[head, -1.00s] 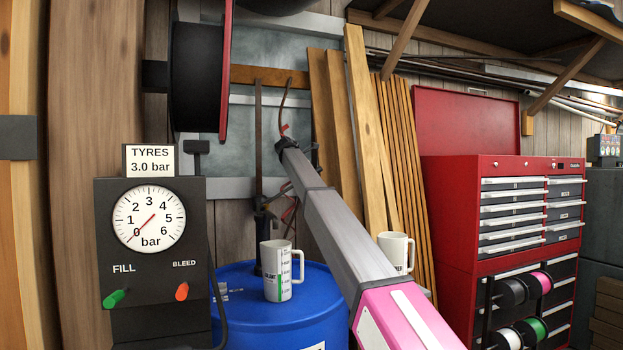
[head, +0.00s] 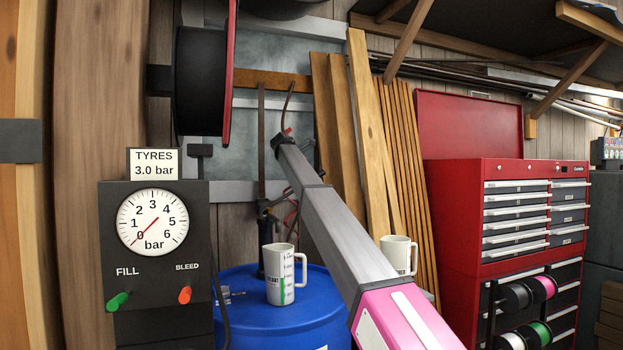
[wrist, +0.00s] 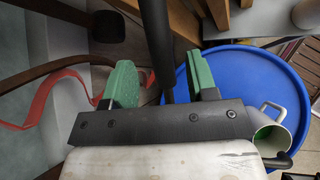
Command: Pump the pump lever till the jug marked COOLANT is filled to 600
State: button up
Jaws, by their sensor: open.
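The white jug (head: 280,274), with a scale and a green strip on its side, stands on the blue drum (head: 235,300); its lettering is partly legible. In the wrist view the jug (wrist: 280,125) shows green inside. The dark hand pump (head: 263,250) stands behind the jug. My gripper (head: 282,138) is up behind the drum, small and partly hidden by my arm. In the wrist view my gripper (wrist: 161,78) is open, its green fingers apart. A dark rod (wrist: 155,40) shows between them, not gripped; I cannot tell if it is the lever.
A second white jug (head: 397,252) stands right of my arm. The tyre gauge box (head: 152,235) and a black reel (head: 200,80) are at left. Planks (head: 365,140) lean behind, and a red tool cabinet (head: 460,200) is at right. A red strap (wrist: 45,95) hangs near my fingers.

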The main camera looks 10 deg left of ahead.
jog(key=v, duration=0.7)
